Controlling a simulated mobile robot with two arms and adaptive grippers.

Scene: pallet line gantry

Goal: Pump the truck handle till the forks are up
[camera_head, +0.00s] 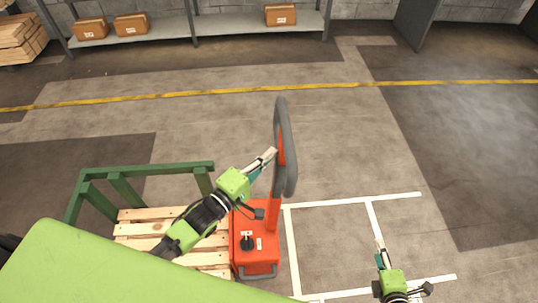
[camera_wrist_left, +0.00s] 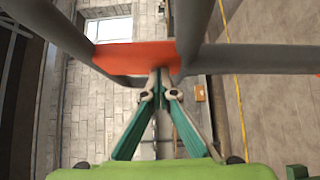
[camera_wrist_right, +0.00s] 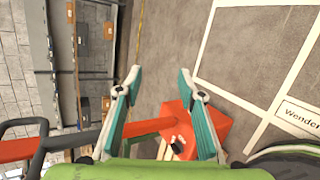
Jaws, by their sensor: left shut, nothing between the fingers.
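The orange-red pallet truck (camera_head: 255,240) stands in the middle of the head view, its handle (camera_head: 283,150) rising upward with a grey loop at the top. The forks are not visible. My left gripper (camera_head: 272,153) is shut and empty, its tips close against the handle's left side. In the left wrist view the tips (camera_wrist_left: 159,76) lie at the handle's orange plate (camera_wrist_left: 135,57); I cannot tell whether they touch. My right gripper (camera_head: 379,245) is open and empty, right of the truck. The right wrist view shows its spread fingers (camera_wrist_right: 158,85), with the truck body (camera_wrist_right: 208,122) beyond.
A wooden pallet (camera_head: 135,229) with a green frame (camera_head: 145,169) stands left of the truck. A shelf (camera_head: 230,25) with several boxes is at the back. White lines (camera_head: 292,250) mark the floor right of the truck, and that floor looks clear.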

